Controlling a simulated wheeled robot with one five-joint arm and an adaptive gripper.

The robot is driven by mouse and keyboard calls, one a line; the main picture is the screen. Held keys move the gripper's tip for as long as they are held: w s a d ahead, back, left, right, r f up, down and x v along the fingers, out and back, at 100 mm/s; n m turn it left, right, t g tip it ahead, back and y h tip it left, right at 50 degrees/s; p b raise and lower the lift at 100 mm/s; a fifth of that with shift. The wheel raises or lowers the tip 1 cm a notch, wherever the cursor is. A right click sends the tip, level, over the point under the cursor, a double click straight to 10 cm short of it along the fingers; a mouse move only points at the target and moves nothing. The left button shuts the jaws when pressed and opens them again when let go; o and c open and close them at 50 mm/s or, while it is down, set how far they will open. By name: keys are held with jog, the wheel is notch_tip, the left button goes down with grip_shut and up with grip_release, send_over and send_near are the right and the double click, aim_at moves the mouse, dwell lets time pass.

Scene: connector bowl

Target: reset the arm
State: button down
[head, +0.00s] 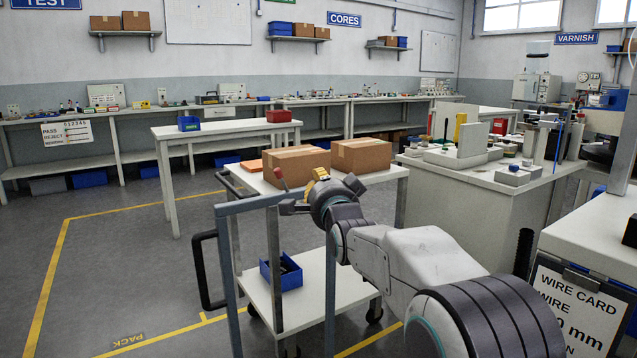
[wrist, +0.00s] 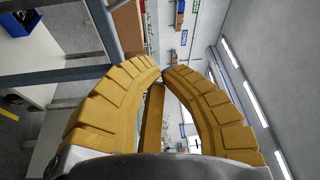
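My arm reaches from the lower right of the head view to above the near side of a white cart (head: 340,278). My gripper (head: 320,175) is at its end, in front of the cardboard boxes as seen there. In the wrist view, my gripper's yellow fingers (wrist: 162,70) bow outward and their tips come together at the top. Nothing shows held between them. A brown strip shows through the loop behind the fingers; I cannot tell what it is. The fingers are small and partly hidden by the wrist in the head view.
Two cardboard boxes (head: 361,155) stand on the cart top, close behind my gripper. The cart's grey frame posts (head: 274,265) rise beside it. A blue bin (head: 281,274) sits on the lower shelf. A workbench with fixtures (head: 470,195) stands right. Open floor (head: 120,260) lies left.

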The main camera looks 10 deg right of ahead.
jog(key=s+r+n+g+p, duration=0.3)
jog(key=s+n+g+p, duration=0.2)
jog(key=s+p, duration=0.7)
jog(key=s+r+n+g+p, duration=0.3)
jog(key=s+n+g+p, duration=0.2)
jog(key=s+p, duration=0.7)
jog(key=s+r+n+g+p, duration=0.3)
jog(key=s+n+g+p, duration=0.2)
jog(key=s+p, duration=0.7)
jog(key=s, duration=0.7)
jog(key=shift+a+n, duration=0.4)
